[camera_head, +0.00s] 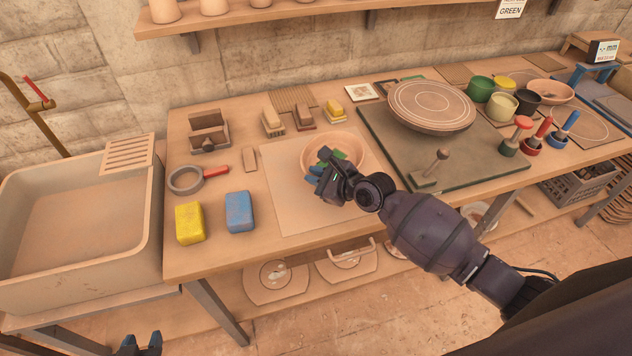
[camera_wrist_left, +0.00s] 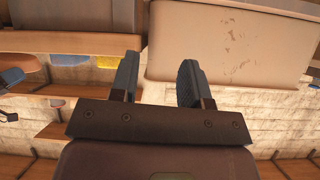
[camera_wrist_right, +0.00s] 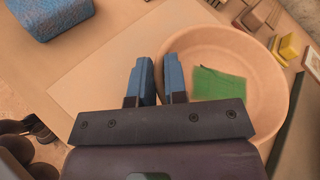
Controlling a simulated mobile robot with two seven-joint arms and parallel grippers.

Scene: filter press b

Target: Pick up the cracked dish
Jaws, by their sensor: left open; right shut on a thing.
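The dish (camera_head: 349,140), a round terracotta-pink bowl, is at the pale board on the workbench. It also shows in the right wrist view (camera_wrist_right: 265,95), with a flat green piece (camera_wrist_right: 218,84) inside. I cannot make out a crack in the dish wall. My right gripper (camera_head: 318,172) is shut on the dish's near left rim, one finger on each side of it; the fingers also show in the right wrist view (camera_wrist_right: 160,82). I cannot tell whether the dish is clear of the board. My left gripper (camera_head: 140,343) is low, in front of the bench, open and empty (camera_wrist_left: 157,82).
The pale board (camera_head: 283,205) lies under the dish. A yellow sponge (camera_head: 189,223) and a blue sponge (camera_head: 239,211) lie left of it. A dark slab (camera_head: 470,172) with a round wheel (camera_head: 431,105) is to the right. A sink (camera_head: 75,230) stands at the left.

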